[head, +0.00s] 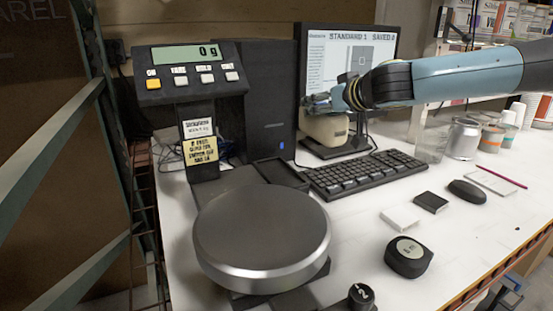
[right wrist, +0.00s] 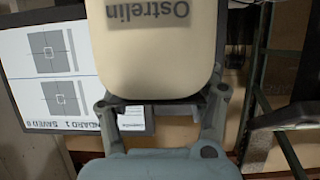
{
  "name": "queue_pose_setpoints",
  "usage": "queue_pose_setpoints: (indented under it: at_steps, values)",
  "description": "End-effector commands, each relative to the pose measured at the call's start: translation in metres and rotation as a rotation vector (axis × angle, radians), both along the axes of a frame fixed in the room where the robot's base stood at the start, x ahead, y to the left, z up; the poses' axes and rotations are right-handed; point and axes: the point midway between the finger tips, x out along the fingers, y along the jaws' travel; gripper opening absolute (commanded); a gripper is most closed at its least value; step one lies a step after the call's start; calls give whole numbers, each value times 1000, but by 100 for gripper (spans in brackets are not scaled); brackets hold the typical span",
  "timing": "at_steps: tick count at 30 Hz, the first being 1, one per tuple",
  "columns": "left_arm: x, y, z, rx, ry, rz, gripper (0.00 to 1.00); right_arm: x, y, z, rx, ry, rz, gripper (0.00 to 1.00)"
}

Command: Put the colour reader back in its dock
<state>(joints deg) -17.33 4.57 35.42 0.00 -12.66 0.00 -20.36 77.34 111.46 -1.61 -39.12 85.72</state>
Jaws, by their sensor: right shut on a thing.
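The colour reader (head: 328,128) is a cream, rounded block held up in front of the monitor, behind the keyboard. In the right wrist view, the reader (right wrist: 155,65) shows a flat face with "Ostrelin" upside down. My right gripper (head: 322,104) reaches in from the right and is shut on it, with a finger at each side in the wrist view. A low black holder (head: 280,172) sits between the scale and the keyboard, left of and below the reader. It may be the dock; I cannot tell for sure. My left gripper is out of view.
The scale's round plate (head: 262,232) fills the near left, with its display (head: 192,72) behind. The keyboard (head: 365,174) lies below the reader, and the monitor (head: 345,45) stands behind. A tape measure (head: 408,257) and mouse (head: 467,192) lie right.

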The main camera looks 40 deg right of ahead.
Motion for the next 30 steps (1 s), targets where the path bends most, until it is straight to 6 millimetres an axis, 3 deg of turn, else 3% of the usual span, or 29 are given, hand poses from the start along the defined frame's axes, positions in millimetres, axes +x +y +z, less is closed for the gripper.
queue_pose_setpoints:
  at_steps: [1,8,16,22,30]
  values:
    - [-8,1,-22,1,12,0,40,5,4,-12,1,-6,2,0]
    - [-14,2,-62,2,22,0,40,29,25,-28,15,-10,4,1]
    - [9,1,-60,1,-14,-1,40,56,46,-43,12,-7,1,1]
    - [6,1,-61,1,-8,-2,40,75,61,-57,6,-4,2,1]
    - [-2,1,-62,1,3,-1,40,80,65,-72,1,1,4,0]
